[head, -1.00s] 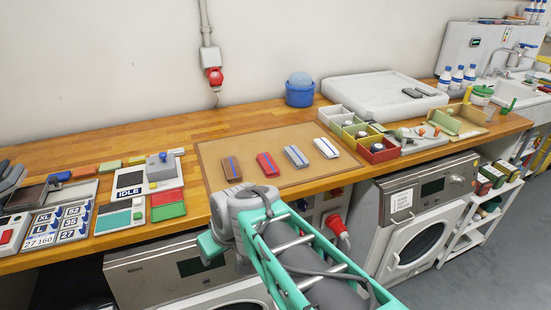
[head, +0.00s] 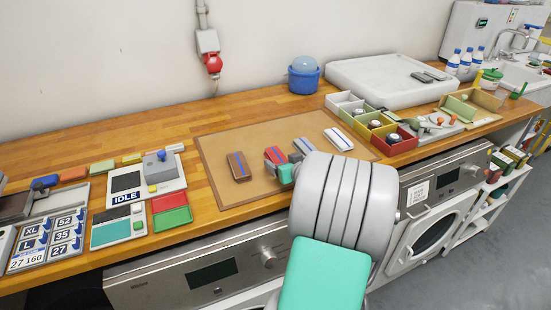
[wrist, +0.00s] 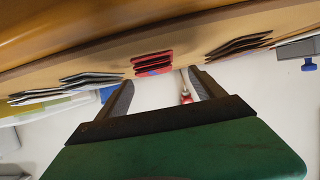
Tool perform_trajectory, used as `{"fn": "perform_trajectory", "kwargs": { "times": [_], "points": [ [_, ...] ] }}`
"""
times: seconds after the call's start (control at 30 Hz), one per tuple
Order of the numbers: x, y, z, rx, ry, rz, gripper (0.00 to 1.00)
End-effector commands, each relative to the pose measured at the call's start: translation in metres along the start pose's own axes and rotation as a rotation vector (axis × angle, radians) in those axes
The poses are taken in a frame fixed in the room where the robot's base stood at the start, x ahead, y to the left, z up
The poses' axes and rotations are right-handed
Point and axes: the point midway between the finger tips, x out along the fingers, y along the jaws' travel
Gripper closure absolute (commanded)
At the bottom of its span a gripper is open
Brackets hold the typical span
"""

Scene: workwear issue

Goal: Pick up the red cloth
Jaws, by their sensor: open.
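The red cloth (head: 275,156), folded with a blue stripe, lies on the tan mat (head: 222,145) between the brown cloth (head: 238,167) and the grey cloth (head: 303,146). My arm hides its near end in the head view. In the wrist view the red cloth (wrist: 152,62) is just beyond the fingertips, in line with the gap. My gripper (wrist: 160,77) is open and empty, its fingers to either side of that line. In the head view my arm hides most of it.
The white cloth (head: 338,139) lies on the mat at the right. A box of coloured compartments (head: 402,146) stands right of the mat, and a blue tub (head: 304,75) behind it. A labelled device (head: 146,177) is at left. The mat's back part is clear.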

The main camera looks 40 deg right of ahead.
Motion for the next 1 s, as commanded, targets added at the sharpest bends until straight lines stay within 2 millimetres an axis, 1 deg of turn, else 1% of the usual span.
{"fn": "perform_trajectory", "kwargs": {
  "times": [0.03, 0.1, 0.17, 0.27, 0.4, 0.47, 1.0],
  "points": [
    [0.010, -0.002, -0.002, 0.001, -0.002, -0.004, 0.22],
    [0.023, -0.002, -0.001, 0.001, -0.003, -0.004, 0.22],
    [0.031, -0.002, -0.001, 0.000, -0.001, -0.004, 0.22],
    [0.035, -0.002, 0.000, 0.000, -0.002, -0.002, 0.22],
    [0.035, -0.002, 0.000, -0.001, -0.001, -0.003, 0.22],
    [0.035, -0.003, 0.000, -0.001, -0.001, -0.004, 0.26],
    [0.035, -0.004, -0.001, -0.001, -0.001, -0.005, 0.70]
  ]
}}
